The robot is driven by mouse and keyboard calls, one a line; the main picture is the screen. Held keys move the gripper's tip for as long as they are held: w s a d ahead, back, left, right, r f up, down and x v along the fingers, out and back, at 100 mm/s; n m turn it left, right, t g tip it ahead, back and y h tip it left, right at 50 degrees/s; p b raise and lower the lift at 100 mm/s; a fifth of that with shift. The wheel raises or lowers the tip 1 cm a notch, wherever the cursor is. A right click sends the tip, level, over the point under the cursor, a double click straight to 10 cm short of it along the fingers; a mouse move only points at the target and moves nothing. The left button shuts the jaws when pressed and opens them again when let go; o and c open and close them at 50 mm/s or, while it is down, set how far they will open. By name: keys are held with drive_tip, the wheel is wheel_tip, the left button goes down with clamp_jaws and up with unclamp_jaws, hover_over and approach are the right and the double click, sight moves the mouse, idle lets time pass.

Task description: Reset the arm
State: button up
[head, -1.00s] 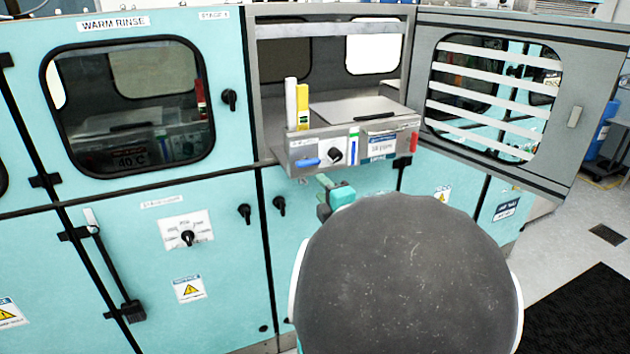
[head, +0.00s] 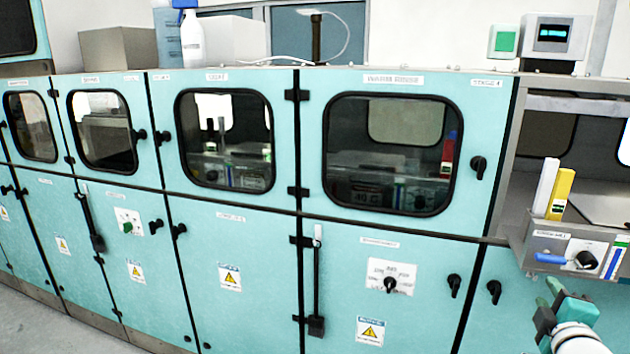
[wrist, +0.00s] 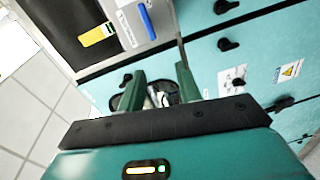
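My gripper (head: 556,297) shows at the lower right of the head view, in front of the teal cabinets and just below the pulled-out unit (head: 570,250) in the open bay. In the wrist view my gripper (wrist: 160,88) has its two green fingers apart, with nothing between them but background. It is open and empty. It appears clear of the cabinet front, though the exact gap is hard to tell.
A row of teal cabinets (head: 250,270) with windows, black knobs and latches runs across the view. A white and a yellow upright piece (head: 560,195) stand on the pulled-out unit. A spray bottle (head: 192,40) and boxes (head: 118,48) sit on top. Floor (head: 60,325) shows lower left.

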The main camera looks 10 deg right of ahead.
drive_tip(key=w+a+m+g+y, duration=0.2)
drive_tip(key=w+a+m, duration=0.3)
drive_tip(key=a, duration=0.5)
drive_tip(key=s+a+f+m+g+y, duration=0.1)
drive_tip(key=s+a+g+y, duration=0.1)
drive_tip(key=a, duration=0.7)
drive_tip(key=s+a+f+m+g+y, duration=0.1)
drive_tip(key=s+a+m+g+y, duration=0.1)
drive_tip(key=s+a, duration=0.3)
drive_tip(key=s+a+f+m+g+y, duration=0.1)
drive_tip(key=s+a+m+g+y, duration=0.1)
drive_tip(key=a, duration=1.2)
drive_tip(key=shift+s+f+g+y, duration=0.25)
drive_tip(key=shift+s+g+y, duration=0.25)
drive_tip(key=shift+s+y, duration=0.15)
drive_tip(key=shift+d, duration=0.3)
